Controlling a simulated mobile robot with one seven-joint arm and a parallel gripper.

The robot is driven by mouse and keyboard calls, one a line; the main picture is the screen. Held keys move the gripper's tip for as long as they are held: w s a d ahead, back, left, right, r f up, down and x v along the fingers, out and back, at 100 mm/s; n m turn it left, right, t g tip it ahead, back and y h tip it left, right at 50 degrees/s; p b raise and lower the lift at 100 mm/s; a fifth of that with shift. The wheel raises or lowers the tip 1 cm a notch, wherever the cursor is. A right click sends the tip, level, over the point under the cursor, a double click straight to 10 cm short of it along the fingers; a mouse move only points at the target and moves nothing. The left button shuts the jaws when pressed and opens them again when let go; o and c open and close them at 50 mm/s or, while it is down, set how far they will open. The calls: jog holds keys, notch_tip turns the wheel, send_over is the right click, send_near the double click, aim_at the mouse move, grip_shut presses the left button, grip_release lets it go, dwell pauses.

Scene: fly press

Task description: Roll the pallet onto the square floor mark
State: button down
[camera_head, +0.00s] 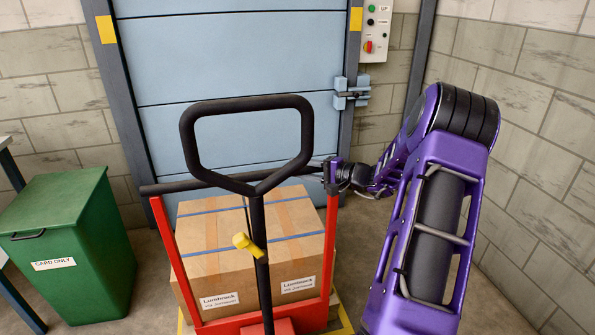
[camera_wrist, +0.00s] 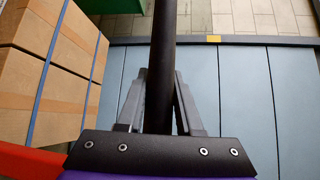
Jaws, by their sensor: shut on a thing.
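A hand pallet truck with a red frame (camera_head: 330,235) and a black looped tiller (camera_head: 187,130) stands before me in the head view. Behind its frame are large brown cartons (camera_head: 205,260) with blue straps, which also show at the left of the wrist view (camera_wrist: 60,85). The pallet under them is mostly hidden. My gripper (camera_head: 333,173) is at the right end of the truck's black crossbar. In the wrist view, my gripper (camera_wrist: 160,100) is shut with its fingers either side of the black bar (camera_wrist: 163,50). Yellow edging (camera_head: 344,318) shows low beside the load; I cannot tell whether it is the floor mark.
A blue panelled door (camera_head: 235,60) in a grey frame stands close behind the load. A green bin (camera_head: 75,250) is at the left, near a table edge. A control box (camera_head: 376,30) hangs on the wall. Some bare floor shows at the right.

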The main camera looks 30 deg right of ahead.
jog(key=shift+r, duration=0.3)
jog(key=c, duration=1)
grip_release()
jog(key=shift+o, duration=1.3)
jog(key=shift+s+a+r, duration=0.1)
jog(key=shift+o, duration=0.8)
jog(key=shift+f, duration=0.2)
jog(key=v, duration=1.7)
jog(key=shift+s+d+p, duration=0.2)
jog(key=shift+p, duration=0.25)
